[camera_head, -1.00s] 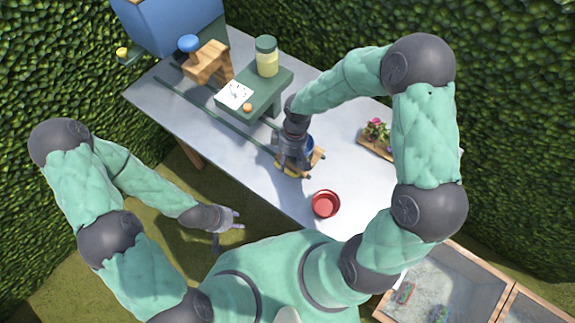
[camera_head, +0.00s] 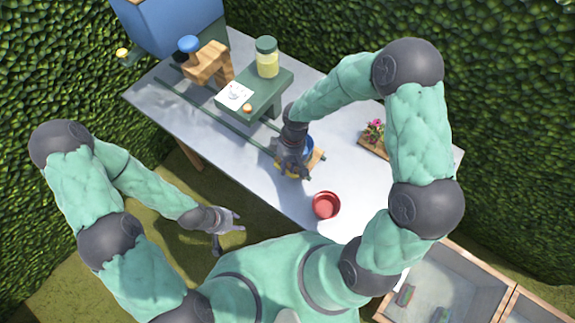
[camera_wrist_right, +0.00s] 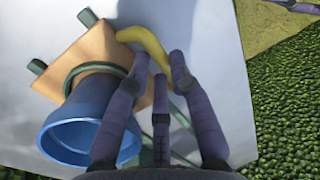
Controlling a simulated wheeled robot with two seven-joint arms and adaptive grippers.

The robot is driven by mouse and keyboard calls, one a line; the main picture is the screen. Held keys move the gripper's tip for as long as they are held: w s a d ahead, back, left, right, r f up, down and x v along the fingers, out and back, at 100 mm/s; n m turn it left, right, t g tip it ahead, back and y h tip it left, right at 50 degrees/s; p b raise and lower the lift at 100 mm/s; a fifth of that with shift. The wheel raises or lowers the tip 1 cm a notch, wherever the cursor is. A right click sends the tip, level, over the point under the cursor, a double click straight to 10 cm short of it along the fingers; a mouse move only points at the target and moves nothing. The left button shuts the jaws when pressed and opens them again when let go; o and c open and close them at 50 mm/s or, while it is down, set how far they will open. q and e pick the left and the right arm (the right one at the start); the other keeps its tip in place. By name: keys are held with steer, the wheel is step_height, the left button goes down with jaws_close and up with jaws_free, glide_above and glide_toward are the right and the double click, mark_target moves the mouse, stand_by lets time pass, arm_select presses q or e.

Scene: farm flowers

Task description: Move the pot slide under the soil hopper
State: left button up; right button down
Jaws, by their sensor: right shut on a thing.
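The pot slide is a wooden plate (camera_head: 317,161) at the near end of two green rails, and it also shows in the right wrist view (camera_wrist_right: 88,50). A blue pot (camera_wrist_right: 75,125) stands in the slide's green ring; in the head view it is partly hidden by my gripper. My right gripper (camera_head: 291,170) is shut on the slide's yellow handle (camera_wrist_right: 150,45). A large blue box (camera_head: 165,22), which appears to be the soil hopper, stands at the table's far left end. My left gripper (camera_head: 232,218) is open and empty, off the table's front edge.
A green stand (camera_head: 270,90) straddles the rails, bearing a jar (camera_head: 266,57) and a card. A wooden block with a blue knob (camera_head: 188,43) stands beyond it. A red bowl (camera_head: 326,205) and a flower tray (camera_head: 372,148) are on the right of the table.

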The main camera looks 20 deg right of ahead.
mark_target(276, 159)
steer(key=w+a, duration=0.1)
steer(key=w, duration=0.1)
steer(key=w+a, duration=0.1)
steer(key=a, duration=0.1)
steer(key=shift+w, duration=0.35)
steer(key=shift+d, duration=0.1)
steer(key=c, duration=1.1)
jaws_free()
steer(key=shift+r, duration=0.1)
steer(key=v, duration=1.1)
steer(key=shift+r, duration=0.4)
steer(key=shift+d, duration=0.1)
